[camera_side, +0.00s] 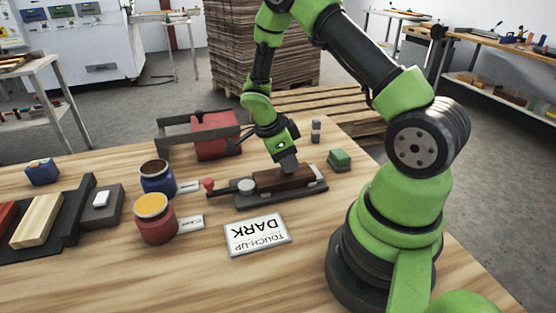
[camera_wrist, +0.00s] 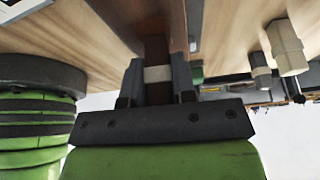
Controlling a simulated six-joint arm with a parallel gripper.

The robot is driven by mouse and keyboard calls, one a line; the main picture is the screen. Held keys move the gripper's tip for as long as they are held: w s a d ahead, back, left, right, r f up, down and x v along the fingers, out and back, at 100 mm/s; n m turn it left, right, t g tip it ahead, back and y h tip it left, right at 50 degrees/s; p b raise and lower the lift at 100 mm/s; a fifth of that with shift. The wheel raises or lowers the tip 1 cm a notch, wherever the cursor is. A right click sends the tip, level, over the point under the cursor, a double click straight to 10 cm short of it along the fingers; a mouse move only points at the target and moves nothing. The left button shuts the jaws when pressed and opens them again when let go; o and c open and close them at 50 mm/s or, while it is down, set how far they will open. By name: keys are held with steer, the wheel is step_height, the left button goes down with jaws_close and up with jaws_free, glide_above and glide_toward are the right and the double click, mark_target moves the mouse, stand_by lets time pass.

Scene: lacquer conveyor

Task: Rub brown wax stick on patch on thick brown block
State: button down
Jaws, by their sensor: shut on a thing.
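The thick brown block (camera_side: 283,181) lies in a dark grey holder (camera_side: 262,201) with a red-knobbed lever at its left end. My gripper (camera_side: 288,163) points down right over the block, toward its right half. In the wrist view my gripper (camera_wrist: 157,78) is shut on the brown wax stick (camera_wrist: 156,48), which has a pale band between the fingers. The stick's far end lies against dark brown in that view, likely the block (camera_wrist: 140,12); I cannot tell whether they touch. The patch cannot be made out, and the side view hides the stick's tip.
A "TOUCH-UP DARK" card (camera_side: 257,234) lies in front of the holder. A blue jar (camera_side: 158,183) and a red jar (camera_side: 155,226) stand left. A red box (camera_side: 214,140) is behind, a green block (camera_side: 340,160) right. Dark tray (camera_side: 70,240) is far left. Front table is clear.

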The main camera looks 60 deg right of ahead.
steer(key=shift+s+d, duration=0.9)
step_height(320, 180, up, 8)
stand_by(0.4)
